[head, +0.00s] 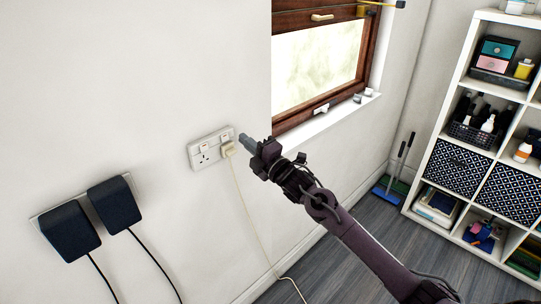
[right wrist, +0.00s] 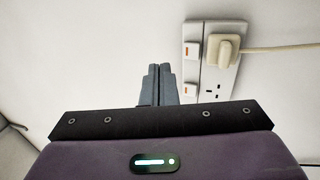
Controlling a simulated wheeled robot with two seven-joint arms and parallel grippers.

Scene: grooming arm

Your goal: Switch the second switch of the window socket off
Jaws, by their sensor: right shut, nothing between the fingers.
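The window socket is a white double wall socket (head: 198,159) below and left of the window; it also shows turned on its side in the right wrist view (right wrist: 208,78). It has two switches with orange marks: one by the plug (right wrist: 194,49) and one by the empty outlet (right wrist: 190,90). Their on or off positions are too small to tell. A cream plug (head: 229,149) fills the right-hand outlet. My right gripper (head: 243,138) is shut and empty, its tips just right of the socket in the head view. In the right wrist view the fingers (right wrist: 159,70) lie left of the socket, apart from it. My left gripper is not in view.
A cream cord (head: 240,195) hangs from the plug to the floor. Two black adapters (head: 114,202) fill another wall socket at lower left. The wooden window (head: 320,70) and its sill are right of the socket. A white shelf (head: 450,100) stands far right.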

